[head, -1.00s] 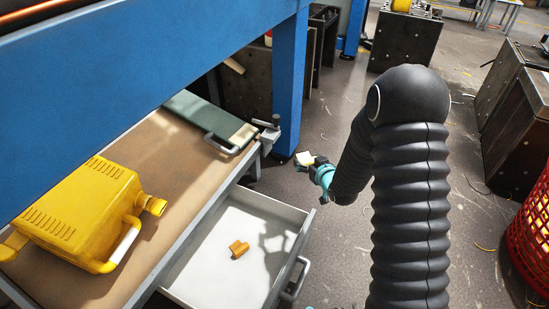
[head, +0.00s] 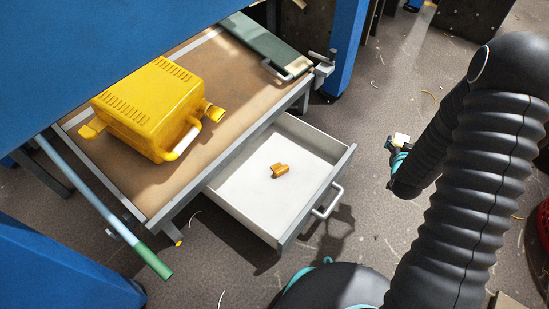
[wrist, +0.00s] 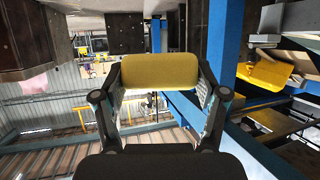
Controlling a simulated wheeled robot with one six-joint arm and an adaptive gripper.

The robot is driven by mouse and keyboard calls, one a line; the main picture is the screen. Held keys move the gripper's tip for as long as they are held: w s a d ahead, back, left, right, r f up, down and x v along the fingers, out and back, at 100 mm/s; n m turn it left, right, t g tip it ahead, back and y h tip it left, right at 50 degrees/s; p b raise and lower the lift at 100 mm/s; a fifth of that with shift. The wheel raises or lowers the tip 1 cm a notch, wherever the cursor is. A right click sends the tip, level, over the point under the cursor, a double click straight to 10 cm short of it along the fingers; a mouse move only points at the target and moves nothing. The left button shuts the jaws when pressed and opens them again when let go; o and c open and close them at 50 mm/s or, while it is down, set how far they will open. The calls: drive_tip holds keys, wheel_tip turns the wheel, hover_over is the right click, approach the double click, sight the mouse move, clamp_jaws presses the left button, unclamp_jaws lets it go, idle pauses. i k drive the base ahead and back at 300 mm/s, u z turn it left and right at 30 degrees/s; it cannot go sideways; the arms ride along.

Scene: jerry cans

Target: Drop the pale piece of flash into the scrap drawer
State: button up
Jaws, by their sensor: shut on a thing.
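My gripper (head: 396,146) is shut on the pale piece of flash (head: 402,138), to the right of the scrap drawer and apart from it. The scrap drawer (head: 240,192) is pulled open under the bench, with a white inside and a grey front with a handle (head: 328,201). A small orange piece (head: 279,170) lies on its floor. The rest of the drawer floor is bare.
A green-grey plate with a handle (head: 262,45) is at the bench's far end, by a clamp (head: 322,65). A green-gripped lever (head: 155,262) sticks out in front. Floor right of the drawer is open.

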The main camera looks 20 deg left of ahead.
sight(249, 169)
drive_tip(key=z, duration=0.95)
drive_tip(key=k, duration=1.2)
drive_tip(key=u, duration=1.15)
drive_tip(key=i, duration=1)
